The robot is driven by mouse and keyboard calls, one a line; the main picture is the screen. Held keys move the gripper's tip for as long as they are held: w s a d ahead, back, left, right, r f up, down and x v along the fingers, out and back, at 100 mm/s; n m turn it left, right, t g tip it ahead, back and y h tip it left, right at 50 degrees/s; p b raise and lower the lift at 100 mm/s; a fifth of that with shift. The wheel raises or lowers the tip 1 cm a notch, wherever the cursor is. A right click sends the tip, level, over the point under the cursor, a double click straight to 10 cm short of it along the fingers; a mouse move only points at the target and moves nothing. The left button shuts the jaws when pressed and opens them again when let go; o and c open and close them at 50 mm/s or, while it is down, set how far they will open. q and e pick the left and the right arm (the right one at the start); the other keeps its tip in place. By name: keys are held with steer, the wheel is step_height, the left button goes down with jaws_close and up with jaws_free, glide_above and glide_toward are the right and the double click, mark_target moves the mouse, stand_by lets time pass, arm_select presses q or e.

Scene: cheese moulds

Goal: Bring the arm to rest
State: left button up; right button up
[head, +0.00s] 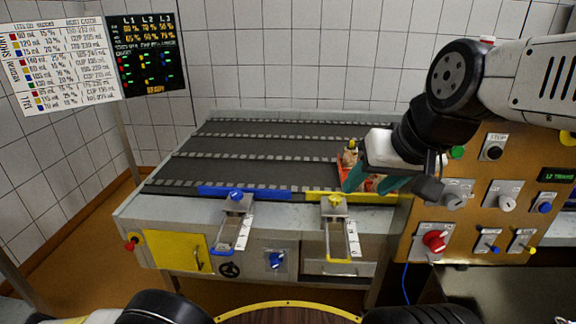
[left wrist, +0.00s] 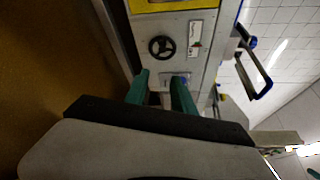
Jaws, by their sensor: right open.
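My right arm comes in from the right in the head view. Its gripper (head: 368,182) has teal fingers, is open, and is over the right end of the conveyor table, in front of the control panel. Its fingers overlap a small orange-red tray (head: 341,173) with brownish contents; I cannot tell whether they touch it. My left gripper (left wrist: 161,92) shows in the left wrist view with its two teal fingers apart and nothing seen between them except the machine front behind.
The dark conveyor lanes (head: 240,148) are otherwise clear. A blue bar (head: 258,192) and a yellow bar (head: 380,197) with slide clamps line the front edge. A control panel (head: 480,180) with knobs stands at right. A red knob (head: 131,243) juts out at left.

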arm_select(q)
steer(key=w+d+r+m+g+h, duration=0.1)
steer(key=w+r+m+g, duration=0.2)
steer(key=r+m, duration=0.5)
steer(key=w+d+r+m+g+h, duration=0.15)
steer(key=w+r+m+g, duration=0.3)
steer(key=r, duration=0.65)
steer(key=w+d+r+m+g+h, duration=0.1)
steer(key=w+r+m+g, duration=0.15)
steer(key=r+m, duration=0.6)
steer(key=s+d+r+m+g+y, duration=0.15)
steer(key=d+r+m, duration=0.25)
steer(key=r, duration=0.6)
steer(key=s+d+r+m+g+y, duration=0.15)
steer(key=d+r+m, duration=0.3)
steer(key=r, duration=0.45)
steer(key=s+d+r+m+t+y, duration=0.2)
steer(key=s+d+r+m, duration=0.3)
steer(key=s+r+m, duration=0.3)
steer(key=s+d+r+m+t+y, duration=0.2)
steer(key=s+d+r+m+y, duration=0.2)
steer(key=s+r+m, duration=0.4)
steer(key=shift+s+d+r+t, duration=0.3)
steer(key=shift+s+d+r, duration=0.25)
steer(key=shift+s+r, duration=0.8)
steer(key=shift+w, duration=0.1)
